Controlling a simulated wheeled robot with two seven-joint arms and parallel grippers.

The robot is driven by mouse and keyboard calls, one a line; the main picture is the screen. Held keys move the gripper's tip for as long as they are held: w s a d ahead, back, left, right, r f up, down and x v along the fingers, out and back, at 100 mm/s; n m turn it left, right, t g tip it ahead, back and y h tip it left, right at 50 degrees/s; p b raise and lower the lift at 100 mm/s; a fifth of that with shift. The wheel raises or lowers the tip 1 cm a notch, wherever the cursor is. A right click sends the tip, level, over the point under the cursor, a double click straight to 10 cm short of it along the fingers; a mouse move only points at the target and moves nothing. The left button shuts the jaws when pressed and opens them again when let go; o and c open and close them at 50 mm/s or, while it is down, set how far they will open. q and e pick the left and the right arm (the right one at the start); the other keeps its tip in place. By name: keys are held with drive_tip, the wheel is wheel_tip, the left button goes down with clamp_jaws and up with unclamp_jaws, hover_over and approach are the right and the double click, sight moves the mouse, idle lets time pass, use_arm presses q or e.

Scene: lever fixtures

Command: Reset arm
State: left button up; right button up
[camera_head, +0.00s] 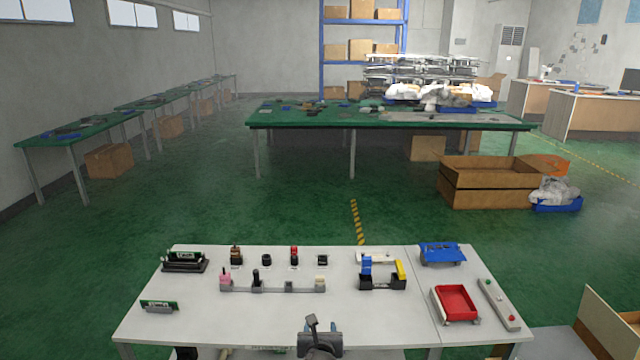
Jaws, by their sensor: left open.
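My left gripper (322,324) shows at the bottom centre of the head view, at the front edge of the white table (240,318). Its fingers are apart with nothing between them. It is apart from the fixtures on the table. My right gripper is not in view.
The white table holds a grey rail of lever fixtures (289,288), a blue and yellow lever fixture (383,281), a red tray (455,302), a blue piece (441,252) and green boards (158,306) at the left.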

use_arm(q)
drive_tip(key=s+a+f+n+g, duration=0.25)
drive_tip(key=s+f+n, duration=0.35)
drive_tip(key=f, duration=0.6)
drive_tip(key=s+a+f+n+g+b, duration=0.15)
drive_tip(key=s+a+f+n, duration=0.35)
drive_tip(key=f, duration=0.7)
drive_tip(key=s+a+f+n+g, duration=0.3)
drive_tip(key=s+f+n, duration=0.35)
drive_tip(key=f, duration=0.65)
drive_tip(key=s+a+f+n+g, duration=0.2)
drive_tip(key=s+a+f+n, duration=0.2)
drive_tip(key=s+f+n, duration=0.4)
drive_tip(key=s+a+f+n+g, duration=0.2)
drive_tip(key=s+a+f+n, duration=0.3)
drive_tip(key=s+f, duration=0.8)
drive_tip(key=s+n, duration=0.3)
drive_tip(key=s, duration=0.4)
drive_tip(key=shift+s+g+b, duration=0.2)
drive_tip(key=shift+g+b, duration=0.1)
drive_tip(key=shift+g, duration=0.1)
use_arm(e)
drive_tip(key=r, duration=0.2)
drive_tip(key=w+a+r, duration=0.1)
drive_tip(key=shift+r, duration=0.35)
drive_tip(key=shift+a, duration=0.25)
